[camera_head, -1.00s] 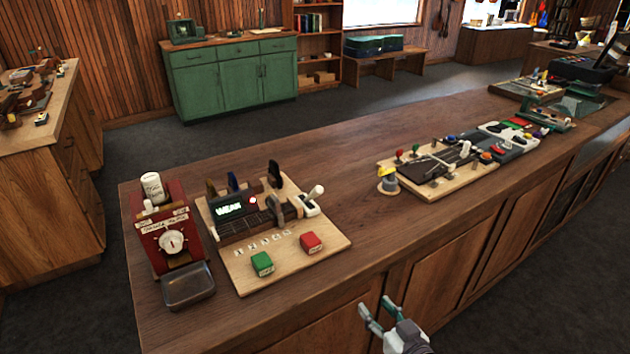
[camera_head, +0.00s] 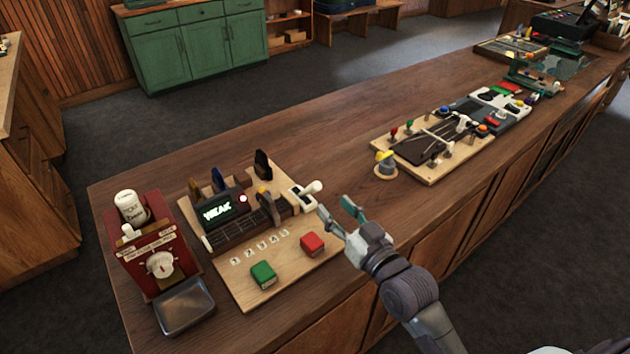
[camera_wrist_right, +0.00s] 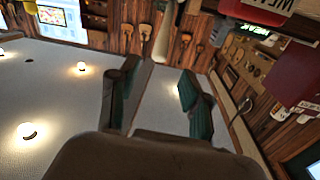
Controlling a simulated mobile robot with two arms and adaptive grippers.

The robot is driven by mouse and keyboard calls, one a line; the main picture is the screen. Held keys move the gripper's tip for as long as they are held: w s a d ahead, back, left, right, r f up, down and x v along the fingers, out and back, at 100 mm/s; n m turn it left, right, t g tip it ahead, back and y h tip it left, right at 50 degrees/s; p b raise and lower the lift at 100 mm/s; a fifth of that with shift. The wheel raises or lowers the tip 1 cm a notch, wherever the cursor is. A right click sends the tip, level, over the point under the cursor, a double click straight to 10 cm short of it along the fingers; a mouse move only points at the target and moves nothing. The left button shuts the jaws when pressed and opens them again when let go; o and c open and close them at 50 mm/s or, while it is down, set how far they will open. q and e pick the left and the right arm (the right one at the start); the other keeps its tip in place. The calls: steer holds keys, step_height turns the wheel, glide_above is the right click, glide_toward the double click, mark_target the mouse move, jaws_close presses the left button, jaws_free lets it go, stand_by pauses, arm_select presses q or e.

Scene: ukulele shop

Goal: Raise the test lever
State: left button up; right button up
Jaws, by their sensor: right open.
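The test lever (camera_head: 313,187), with a pale rounded handle on a white base, stands at the right end of a wooden board (camera_head: 235,285) on the counter. Its handle tilts toward the upper right. My right gripper (camera_head: 336,208) is open and empty, with its teal-tipped fingers just right of and in front of the handle. I see no contact. In the right wrist view, a pale rod, probably the handle (camera_wrist_right: 165,35), shows beyond the open fingers (camera_wrist_right: 160,88). My left gripper is not in view.
The board also holds a display reading "WEAK" (camera_head: 217,211), a green button (camera_head: 263,274) and a red button (camera_head: 312,243). A red dial box (camera_head: 158,240) and metal tray (camera_head: 184,306) stand left. Another board of levers (camera_head: 435,176) lies right. Counter (camera_head: 335,150) between them is mostly clear.

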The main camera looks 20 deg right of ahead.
mark_target(315, 187)
steer(key=x, duration=0.4)
steer(key=shift+w+r+p, duration=0.1)
steer(key=shift+w+p, duration=0.05)
steer(key=shift+p, duration=0.2)
steer(key=x, duration=0.3)
steer(key=shift+w+p, duration=0.2)
steer(key=shift+p, duration=0.15)
steer(key=shift+w+a, duration=0.15)
steer(key=shift+w, duration=0.3)
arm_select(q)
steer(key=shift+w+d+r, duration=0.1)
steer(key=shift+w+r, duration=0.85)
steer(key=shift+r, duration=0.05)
arm_select(e)
jaws_close()
